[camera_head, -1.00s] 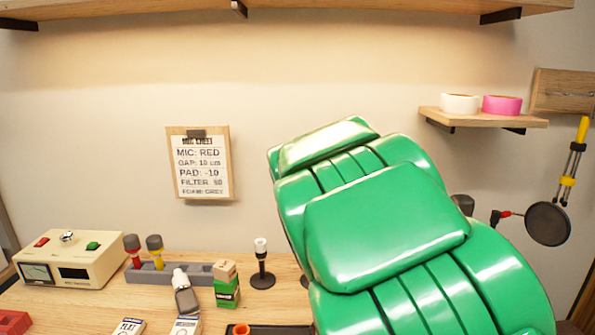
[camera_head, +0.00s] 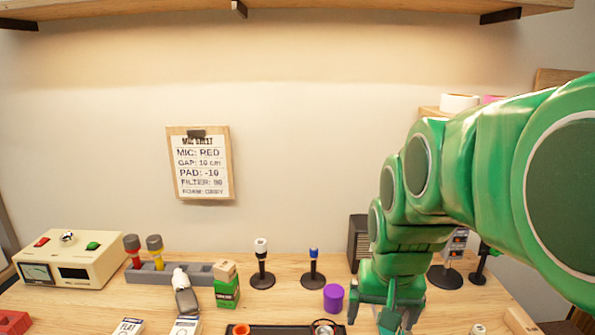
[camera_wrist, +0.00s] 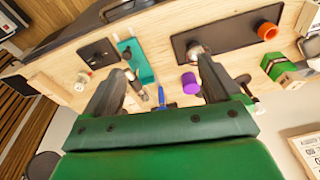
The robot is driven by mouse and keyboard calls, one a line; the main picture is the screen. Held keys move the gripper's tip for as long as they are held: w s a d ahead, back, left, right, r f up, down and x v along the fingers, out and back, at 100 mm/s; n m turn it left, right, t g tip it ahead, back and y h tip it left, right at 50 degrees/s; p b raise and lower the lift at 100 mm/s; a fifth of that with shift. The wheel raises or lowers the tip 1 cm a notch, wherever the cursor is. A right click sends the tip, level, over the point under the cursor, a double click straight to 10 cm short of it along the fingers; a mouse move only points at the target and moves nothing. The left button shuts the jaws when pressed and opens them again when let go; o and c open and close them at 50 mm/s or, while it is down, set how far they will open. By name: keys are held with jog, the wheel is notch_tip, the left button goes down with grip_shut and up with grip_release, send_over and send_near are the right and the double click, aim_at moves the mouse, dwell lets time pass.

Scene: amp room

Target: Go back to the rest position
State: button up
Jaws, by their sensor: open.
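My gripper (camera_head: 383,316) hangs pointing down over the right part of the wooden bench in the head view, below my green arm. In the wrist view my gripper (camera_wrist: 165,68) shows two dark fingers spread apart with nothing held between them. A purple cylinder (camera_head: 333,297) stands to its left on the bench. My arm hides part of the bench's right side and the wall shelf.
A black tray (camera_head: 275,330) lies at the bench front. Small stands (camera_head: 262,266) (camera_head: 313,268), a green box (camera_head: 227,291), a grey rack (camera_head: 170,273) and a cream meter box (camera_head: 70,258) stand to the left. A dark speaker-like box (camera_head: 358,240) is behind my arm.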

jog(key=s+f+g, duration=0.1)
jog(key=s+f, duration=0.2)
jog(key=s, duration=0.5)
jog(key=s+d+f+n+g, duration=0.1)
jog(key=s+f+g, duration=0.1)
jog(key=s, duration=0.7)
jog(key=shift+s+f+n+g, duration=0.25)
jog(key=shift+f+n+g, duration=0.05)
jog(key=shift+f, duration=0.3)
